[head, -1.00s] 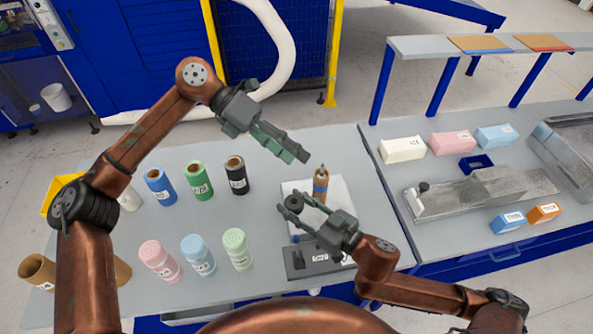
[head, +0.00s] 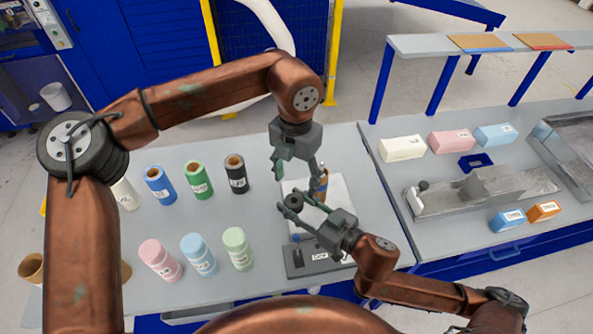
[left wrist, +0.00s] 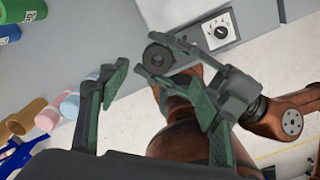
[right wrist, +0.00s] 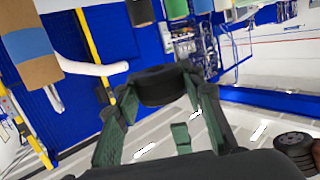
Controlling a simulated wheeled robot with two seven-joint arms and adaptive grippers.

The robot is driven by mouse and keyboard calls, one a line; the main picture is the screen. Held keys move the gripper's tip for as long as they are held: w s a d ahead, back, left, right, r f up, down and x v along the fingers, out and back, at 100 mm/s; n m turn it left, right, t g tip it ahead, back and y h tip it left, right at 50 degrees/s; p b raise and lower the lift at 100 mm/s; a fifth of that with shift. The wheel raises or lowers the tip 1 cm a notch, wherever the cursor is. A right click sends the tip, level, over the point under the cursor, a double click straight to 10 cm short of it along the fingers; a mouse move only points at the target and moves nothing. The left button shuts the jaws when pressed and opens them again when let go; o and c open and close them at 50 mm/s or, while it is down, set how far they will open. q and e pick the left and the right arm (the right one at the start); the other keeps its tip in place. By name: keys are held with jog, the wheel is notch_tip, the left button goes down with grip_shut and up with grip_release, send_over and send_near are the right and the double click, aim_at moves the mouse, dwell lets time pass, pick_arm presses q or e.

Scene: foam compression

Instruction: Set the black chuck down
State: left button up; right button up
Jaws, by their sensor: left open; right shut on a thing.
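The black chuck (head: 294,202) is a short dark ring with a central hole. My right gripper (head: 297,205) is shut on it and holds it over the work area at the front of the table. In the right wrist view the chuck (right wrist: 163,85) sits between both fingertips. In the left wrist view the chuck (left wrist: 156,57) shows its round face and hole. My left gripper (head: 296,177) is open and empty, pointing down just behind the chuck. The chuck's height above the surface is hard to tell.
A brown tube with a blue band (head: 323,184) stands on a white plate (head: 336,212), close to both grippers. A dark grey labelled fixture (head: 300,262) lies in front. Several coloured rolls, including a green one (head: 237,248), stand to the left. A second table (head: 420,240) is at right.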

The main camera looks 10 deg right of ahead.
aim_at(296, 199)
pick_arm(q)
notch_tip(296, 199, down, 9)
dwell(0.3)
jog(key=shift+s+d, duration=0.1)
jog(key=c, duration=1.2)
jog(key=shift+c, duration=0.3)
pick_arm(e)
jog(key=o, duration=1.3)
